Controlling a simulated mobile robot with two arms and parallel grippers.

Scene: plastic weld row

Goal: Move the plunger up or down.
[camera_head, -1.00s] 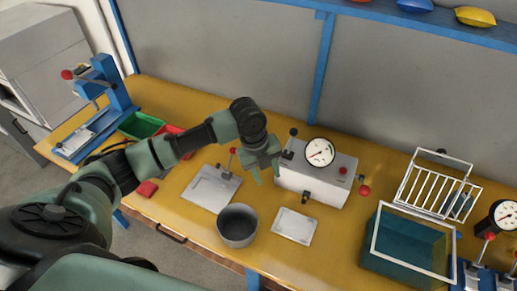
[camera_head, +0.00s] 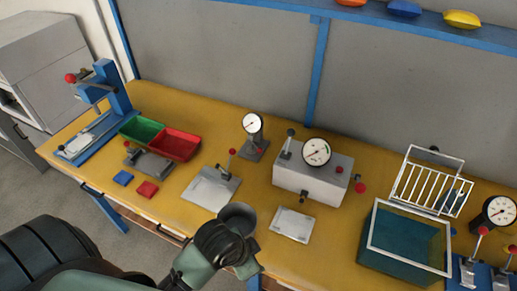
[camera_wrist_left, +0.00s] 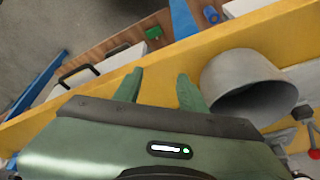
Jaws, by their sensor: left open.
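No part is clearly recognisable as the plunger. A grey box with a round dial (camera_head: 316,152) has an upright black-topped lever (camera_head: 290,133) and red knobs. A blue press (camera_head: 112,88) with a red-knobbed handle (camera_head: 70,78) stands at the far left of the bench. My left gripper (camera_head: 246,266) is at the front of the bench by the grey cup (camera_head: 238,215), whose lower part my arm hides. In the left wrist view the gripper (camera_wrist_left: 159,84) has its fingers apart with nothing between them, and the cup (camera_wrist_left: 250,85) is just right of them. My right gripper is out of view.
A small dial gauge stand (camera_head: 252,124), a flat plate with a red-knobbed lever (camera_head: 211,188) and a white plate (camera_head: 293,224) are on the bench. Green (camera_head: 142,128) and red (camera_head: 175,144) trays lie left. A teal tank (camera_head: 405,258) and wire rack (camera_head: 432,182) stand right.

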